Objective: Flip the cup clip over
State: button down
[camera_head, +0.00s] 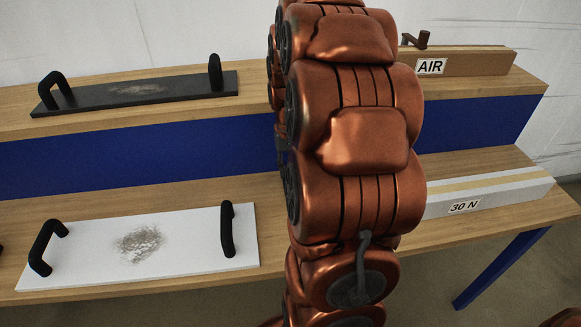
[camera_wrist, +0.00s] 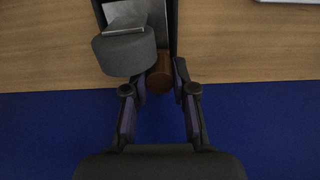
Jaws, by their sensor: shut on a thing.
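In the wrist view, my gripper (camera_wrist: 161,82) has its two fingers closed on the sides of a brown cylindrical piece (camera_wrist: 160,73). A grey round, cup-like part (camera_wrist: 125,53) sits just left of the fingertips, with a shiny metal plate (camera_wrist: 124,14) above it in the picture. Dark uprights stand on both sides of the plate. I cannot tell which of these parts is the cup clip, or whether they are joined. In the head view, my arm hides the gripper and what it holds.
A two-level wooden bench with a blue panel (camera_head: 150,147) fills the head view. A black board (camera_head: 137,91) and a white board (camera_head: 180,247), both with black handles, lie at left. At right are the AIR block (camera_head: 480,61) with a brown lever and the 30 N block (camera_head: 510,193).

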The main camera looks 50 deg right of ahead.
jog(key=c, duration=1.2)
grip_release()
notch_tip(320, 180, up, 12)
jog(key=s+a+f+n+g, duration=0.1)
jog(key=s+a+f+n, duration=0.15)
jog(key=a, duration=0.65)
jog(key=s+a+f+n+g, duration=0.15)
jog(key=s+a, duration=0.25)
jog(key=a, duration=0.5)
jog(key=s+a+f+n, duration=0.2)
jog(key=s+a+f, duration=0.15)
jog(key=s, duration=0.35)
jog(key=s+a+f+n, duration=0.2)
jog(key=s+a+f, duration=0.1)
jog(key=s+a, duration=0.25)
jog(key=s+p+v, duration=0.2)
jog(key=p+v, duration=0.6)
jog(key=s+d+p+v, duration=0.1)
jog(key=p+v, duration=0.7)
jog(key=v, duration=0.1)
jog(key=shift+r+t, duration=0.35)
jog(key=shift+r, duration=0.25)
